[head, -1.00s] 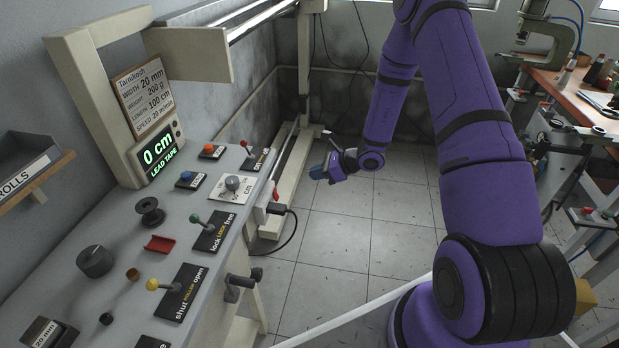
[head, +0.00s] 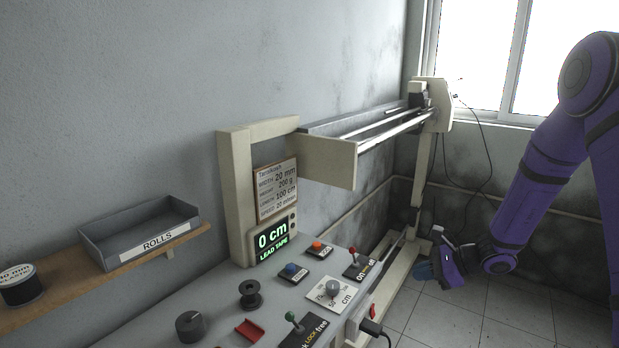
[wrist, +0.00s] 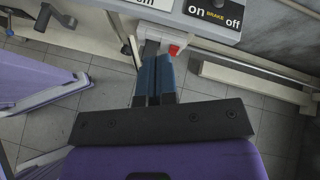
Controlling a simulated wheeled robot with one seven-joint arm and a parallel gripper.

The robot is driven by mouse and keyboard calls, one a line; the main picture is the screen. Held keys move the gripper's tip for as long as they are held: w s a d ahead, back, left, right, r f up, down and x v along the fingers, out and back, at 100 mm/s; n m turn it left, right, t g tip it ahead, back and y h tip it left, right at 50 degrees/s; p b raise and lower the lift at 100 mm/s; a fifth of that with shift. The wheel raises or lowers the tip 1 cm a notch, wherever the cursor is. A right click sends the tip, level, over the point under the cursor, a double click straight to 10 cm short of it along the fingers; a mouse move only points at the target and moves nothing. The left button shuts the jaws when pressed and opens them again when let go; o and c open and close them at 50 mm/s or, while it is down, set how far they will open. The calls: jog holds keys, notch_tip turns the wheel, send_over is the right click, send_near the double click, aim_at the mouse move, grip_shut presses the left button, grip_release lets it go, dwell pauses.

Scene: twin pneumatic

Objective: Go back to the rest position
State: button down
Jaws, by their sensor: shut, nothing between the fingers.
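My gripper (head: 424,271) hangs in the air to the right of the grey control bench (head: 215,300) in the head view, over the tiled floor. In the wrist view my gripper (wrist: 153,75) shows its two blue fingers side by side, shut and empty. Past the fingertips are the bench edge, a red switch (wrist: 174,50) and the "on BRAKE off" label (wrist: 215,14). The gripper looks apart from the bench.
A machine frame (head: 328,158) rises behind. A shelf holds a ROLLS tray (head: 140,232). Floor right of the bench is clear.

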jog(key=s+a+r+n+g+h, duration=0.2)
jog(key=s+r+n, duration=0.45)
jog(key=r, duration=0.35)
jog(key=s+a+r+n+g+h, duration=0.1)
jog(key=s+a+r+n, duration=0.1)
jog(key=s+r+n, duration=0.5)
jog(key=s+d+r+n+t+h, duration=0.1)
jog(key=s+d+r+n+h, duration=0.1)
jog(key=s+r, duration=0.4)
jog(key=s+d+r+n+t+h, duration=0.2)
jog(key=s+r, duration=0.5)
jog(key=s, duration=0.5)
jog(key=d+n+h, duration=0.1)
jog(key=n+h, duration=0.1)
jog(key=h, duration=0.1)
jog(key=shift+s+t, duration=0.3)
jog(key=shift+s, duration=0.05)
jog(key=shift+d, duration=0.1)
